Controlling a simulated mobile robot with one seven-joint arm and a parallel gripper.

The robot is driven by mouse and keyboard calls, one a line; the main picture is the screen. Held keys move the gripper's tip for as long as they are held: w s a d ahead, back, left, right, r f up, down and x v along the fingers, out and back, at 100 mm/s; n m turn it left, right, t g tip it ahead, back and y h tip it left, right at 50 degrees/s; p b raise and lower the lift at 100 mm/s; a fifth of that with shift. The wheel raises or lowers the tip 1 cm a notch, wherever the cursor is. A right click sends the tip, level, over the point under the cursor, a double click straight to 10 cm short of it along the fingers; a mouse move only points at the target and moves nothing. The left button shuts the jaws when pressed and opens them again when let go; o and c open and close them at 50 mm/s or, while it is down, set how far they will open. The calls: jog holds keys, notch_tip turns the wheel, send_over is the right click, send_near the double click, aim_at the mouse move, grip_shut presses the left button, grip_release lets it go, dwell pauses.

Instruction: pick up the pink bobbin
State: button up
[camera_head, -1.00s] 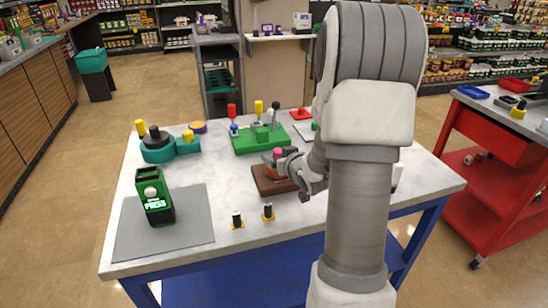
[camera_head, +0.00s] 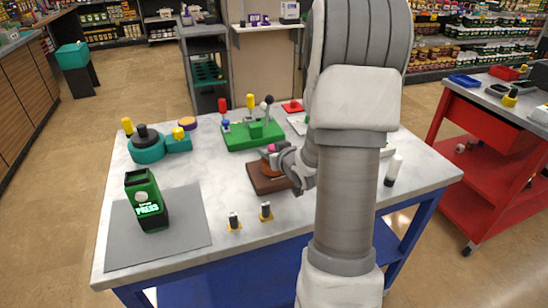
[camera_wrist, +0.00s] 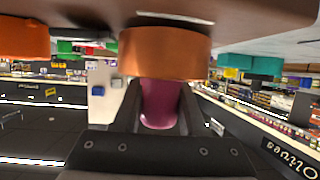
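The pink bobbin (camera_wrist: 160,103) shows in the wrist view between the two dark fingers of my gripper (camera_wrist: 160,92). Both fingers lie against its sides with no visible gap. Just beyond it is a copper-orange round piece (camera_wrist: 165,52), which the bobbin appears to meet. In the head view a bit of the pink bobbin (camera_head: 271,148) shows above the copper piece (camera_head: 266,156) on a brown board (camera_head: 264,183). My gripper (camera_head: 281,158) reaches it from the right, low over the board. My arm hides part of the table behind.
A green block with upright levers (camera_head: 253,134) stands close behind the board. A teal fixture (camera_head: 147,149) is at the back left. A green press box (camera_head: 147,200) stands on a grey mat (camera_head: 185,243).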

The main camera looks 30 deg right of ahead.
grip_shut()
jog(key=shift+r, duration=0.1)
